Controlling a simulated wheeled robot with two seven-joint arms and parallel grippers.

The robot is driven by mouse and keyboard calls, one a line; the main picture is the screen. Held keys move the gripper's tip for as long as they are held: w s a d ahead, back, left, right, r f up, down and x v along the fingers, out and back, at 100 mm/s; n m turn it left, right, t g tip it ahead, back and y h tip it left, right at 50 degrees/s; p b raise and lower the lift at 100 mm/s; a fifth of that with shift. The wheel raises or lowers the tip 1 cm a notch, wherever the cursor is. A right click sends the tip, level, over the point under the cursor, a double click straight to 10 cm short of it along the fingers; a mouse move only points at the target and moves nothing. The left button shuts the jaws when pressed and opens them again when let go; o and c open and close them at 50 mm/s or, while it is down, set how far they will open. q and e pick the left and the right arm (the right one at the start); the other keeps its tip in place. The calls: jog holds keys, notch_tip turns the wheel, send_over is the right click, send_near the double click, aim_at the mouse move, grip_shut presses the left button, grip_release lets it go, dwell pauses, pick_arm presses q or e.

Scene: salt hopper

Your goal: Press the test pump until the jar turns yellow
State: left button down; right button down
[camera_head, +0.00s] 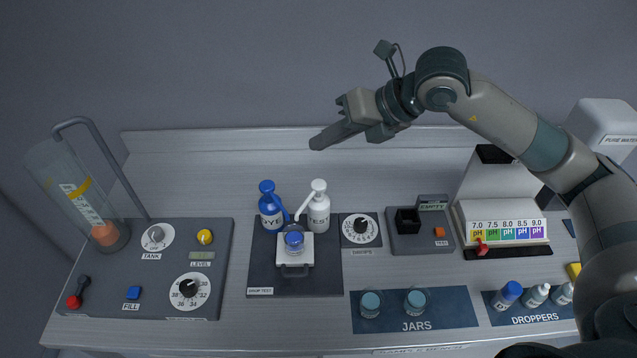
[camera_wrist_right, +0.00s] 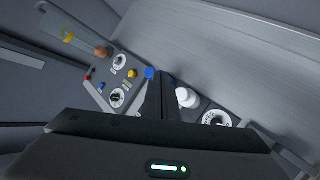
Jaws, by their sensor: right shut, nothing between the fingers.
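The white test pump (camera_head: 318,212), labelled TEST, stands upright on the dark drip-test mat (camera_head: 325,280). Its white top also shows in the right wrist view (camera_wrist_right: 186,97), partly beside my fingers. The jar (camera_head: 294,241) stands on a small white stand in front of the pumps; its contents look blue, not yellow. A blue dye pump (camera_head: 268,208) stands left of the test pump. My right gripper (camera_head: 318,142) is shut and empty, held above and behind the test pump, apart from it; its fingers also show in the wrist view (camera_wrist_right: 160,90). My left gripper is not in view.
A dial (camera_head: 361,229) and a box with a black socket (camera_head: 420,240) stand right of the pumps. Two jars (camera_head: 371,303) (camera_head: 415,300) sit on the JARS mat (camera_head: 450,312). A tank panel (camera_head: 150,270) is at left, a pH chart (camera_head: 505,225) at right.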

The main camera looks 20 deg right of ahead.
jog(key=b, duration=0.3)
send_over(324, 186)
notch_tip(324, 186, down, 6)
jog(key=shift+f, duration=0.1)
jog(key=shift+f+b, duration=0.75)
jog(key=shift+f, duration=0.15)
dwell(1.4)
jog(key=shift+f+b, duration=0.4)
jog(key=shift+b, duration=0.25)
jog(key=shift+f+b, duration=0.75)
jog(key=shift+b, duration=0.05)
dwell(0.9)
jog(key=shift+r, duration=0.1)
dwell(0.3)
jog(key=shift+r+p, duration=0.5)
jog(key=shift+r, duration=0.6)
jog(key=shift+r+p, duration=1.2)
jog(key=shift+r, duration=1.3)
